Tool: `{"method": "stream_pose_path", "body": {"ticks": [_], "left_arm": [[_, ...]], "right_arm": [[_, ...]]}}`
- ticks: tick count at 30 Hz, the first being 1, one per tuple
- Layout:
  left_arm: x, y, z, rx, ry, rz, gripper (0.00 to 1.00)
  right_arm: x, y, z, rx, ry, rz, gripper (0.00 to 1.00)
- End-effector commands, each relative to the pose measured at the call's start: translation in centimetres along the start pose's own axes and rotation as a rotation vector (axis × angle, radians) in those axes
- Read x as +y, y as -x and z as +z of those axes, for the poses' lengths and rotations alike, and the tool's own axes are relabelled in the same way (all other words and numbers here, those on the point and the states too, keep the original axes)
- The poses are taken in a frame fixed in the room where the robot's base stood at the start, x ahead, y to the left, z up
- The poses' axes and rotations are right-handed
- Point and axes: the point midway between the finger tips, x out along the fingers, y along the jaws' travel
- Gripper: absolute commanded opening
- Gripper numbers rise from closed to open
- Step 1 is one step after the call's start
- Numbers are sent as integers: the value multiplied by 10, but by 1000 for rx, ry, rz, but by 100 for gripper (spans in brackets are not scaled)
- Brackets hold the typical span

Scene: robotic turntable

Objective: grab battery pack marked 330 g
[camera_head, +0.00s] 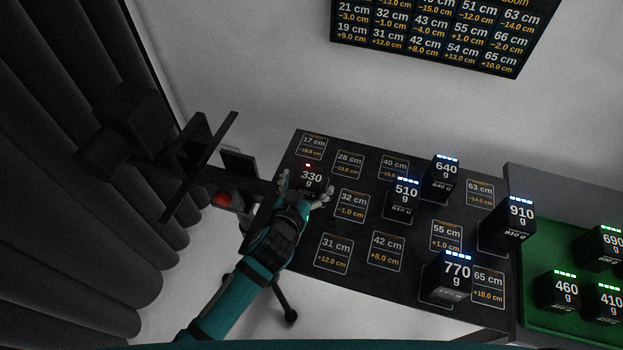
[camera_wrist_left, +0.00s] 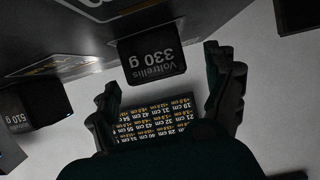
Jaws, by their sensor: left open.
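The black battery pack marked 330 g (camera_head: 312,180) stands near the left end of the dark table, with one red light on top. In the left wrist view the pack (camera_wrist_left: 154,58) shows its "Voltrellis 330 g" label upside down. My left gripper (camera_head: 305,191) is open at the near side of the pack, with one finger toward each side of it. In the left wrist view the gripper's fingers (camera_wrist_left: 165,75) stand wide apart, with the pack ahead between their tips. I cannot tell whether either finger touches it. My right gripper is not in view.
Packs marked 510 g (camera_head: 403,197), 640 g (camera_head: 440,177), 770 g (camera_head: 452,277) and 910 g (camera_head: 512,221) stand farther right on the table (camera_head: 330,286). A green tray (camera_head: 540,318) holds more packs. A dark stand (camera_head: 190,165) is left of the table.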

Motion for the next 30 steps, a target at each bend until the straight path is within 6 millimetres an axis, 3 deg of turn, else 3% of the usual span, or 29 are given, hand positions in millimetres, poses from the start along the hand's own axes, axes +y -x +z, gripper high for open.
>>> {"method": "stream_pose_path", "body": {"ticks": [1,7,17,30], "left_arm": [[1,-7,-7,2,-3,0,87],[2,-30,-5,1,0,-1,87],[2,-35,-4,1,-1,-1,85],[1,-35,-3,1,-1,-1,28]], "right_arm": [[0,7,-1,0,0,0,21],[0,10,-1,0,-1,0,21],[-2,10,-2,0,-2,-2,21],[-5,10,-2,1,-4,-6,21]]}}
